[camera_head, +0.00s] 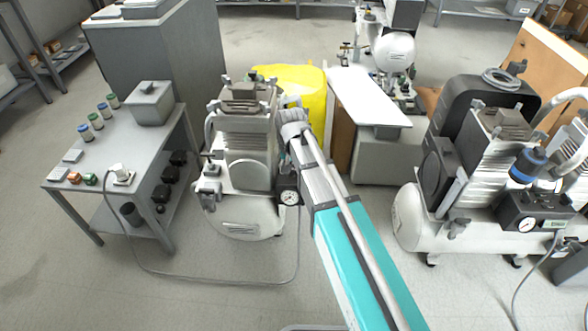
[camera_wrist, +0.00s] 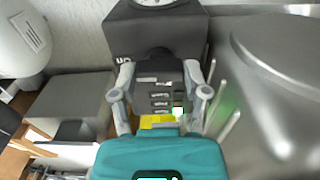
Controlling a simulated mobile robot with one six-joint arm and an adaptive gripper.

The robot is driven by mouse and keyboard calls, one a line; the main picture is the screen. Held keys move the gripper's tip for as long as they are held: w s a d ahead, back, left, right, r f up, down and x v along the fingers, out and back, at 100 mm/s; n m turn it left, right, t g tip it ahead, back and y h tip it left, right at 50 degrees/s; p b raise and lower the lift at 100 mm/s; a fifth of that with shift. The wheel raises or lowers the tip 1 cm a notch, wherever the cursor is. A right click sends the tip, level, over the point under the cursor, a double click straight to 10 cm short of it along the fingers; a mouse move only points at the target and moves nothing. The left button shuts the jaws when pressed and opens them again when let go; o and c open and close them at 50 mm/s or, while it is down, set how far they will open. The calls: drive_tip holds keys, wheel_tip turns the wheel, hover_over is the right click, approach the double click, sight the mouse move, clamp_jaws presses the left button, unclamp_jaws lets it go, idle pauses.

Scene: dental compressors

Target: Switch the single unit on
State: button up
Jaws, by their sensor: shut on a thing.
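The single unit (camera_head: 240,165) is a compressor with a white tank and a metal motor block, standing on the floor left of centre in the head view. Its dark switch box (camera_wrist: 135,38) and round white gauge fill the top of the wrist view; the gauge (camera_head: 288,197) also shows in the head view. My gripper (camera_wrist: 160,68) has its two grey fingers on either side of a dark switch part (camera_wrist: 157,62) on the front of the box, shut on it. In the head view my arm hides the contact. The switch's position cannot be told.
A grey table (camera_head: 158,152) with a plugged-in cord, small jars and a box stands at left. A larger compressor (camera_head: 470,190) stands at right, and a yellow-covered object (camera_head: 308,85) is behind. A cable (camera_head: 215,282) runs over the floor in front.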

drive_tip(key=o, duration=1.2)
drive_tip(key=shift+w, duration=0.15)
drive_tip(key=shift+c, duration=0.2)
drive_tip(key=shift+s, duration=0.3)
